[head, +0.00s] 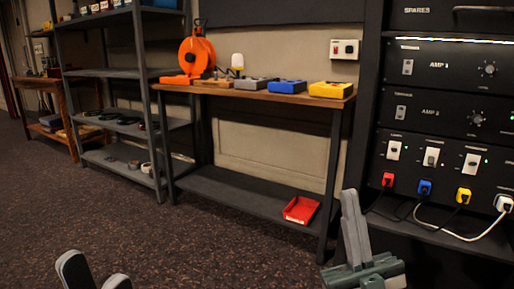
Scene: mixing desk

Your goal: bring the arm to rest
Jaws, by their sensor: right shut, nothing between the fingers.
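My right gripper (354,212) stands at the lower right of the head view with its fingers pointing up. Its two grey fingers are together and nothing is between them. It is in front of the rack's lower left side and touches nothing that I can see. My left gripper (95,272) shows only its fingertips at the bottom left edge. The tips are apart with empty floor between them. The rest of both arms is out of view.
A black rack (448,90) with switches and coloured plugs stands close at the right; a white cable (450,234) hangs from it. A wooden-topped bench (225,92) holds an orange reel (197,53) and boxes. A red bin (300,209) sits on its lower shelf. The carpet (150,235) is clear.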

